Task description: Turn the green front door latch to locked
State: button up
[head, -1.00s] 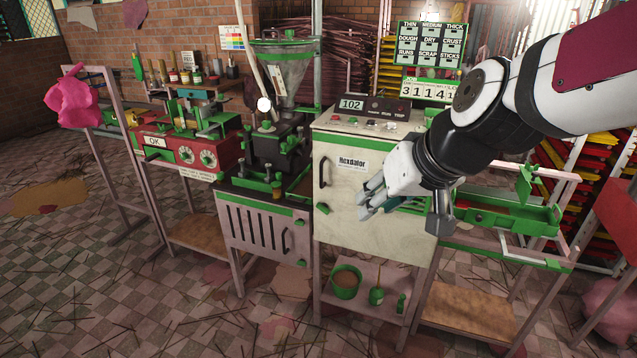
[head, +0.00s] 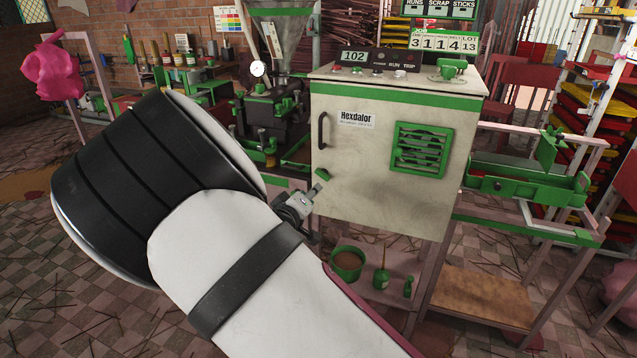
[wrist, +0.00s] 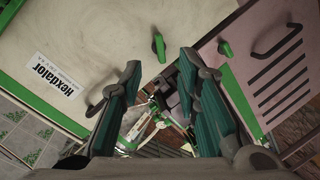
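The green front door latch (head: 323,174) is a small knob at the lower left of the cream cabinet door (head: 350,205), below the black handle (head: 323,131). In the head view it looks tilted. My gripper (head: 316,190) is just below and in front of it, partly hidden behind my arm. In the wrist view the latch (wrist: 159,46) shows just beyond and between the fingertips. My gripper (wrist: 160,64) is open there, its two teal-padded fingers apart with nothing between them. I cannot see contact with the latch.
A second green latch (wrist: 225,48) is on the pinkish slotted cabinet beside the door. A green vent (head: 421,150) is on the door's right. A green pot (head: 347,264) and bottle (head: 381,279) stand on the shelf below. A green trough (head: 530,188) is at right.

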aim_at(319, 176)
jog(key=w+b, duration=0.1)
jog(key=w, duration=0.3)
jog(key=w+d+f+n+t+b, duration=0.1)
jog(key=w+b, duration=0.1)
jog(key=w, duration=0.2)
jog(key=w+d+f+t+h+b, duration=0.1)
jog(key=w, duration=0.3)
jog(key=shift+w+d+n+b, duration=0.2)
jog(key=shift+n+b, duration=0.1)
jog(key=shift+b, duration=0.1)
grip_shut()
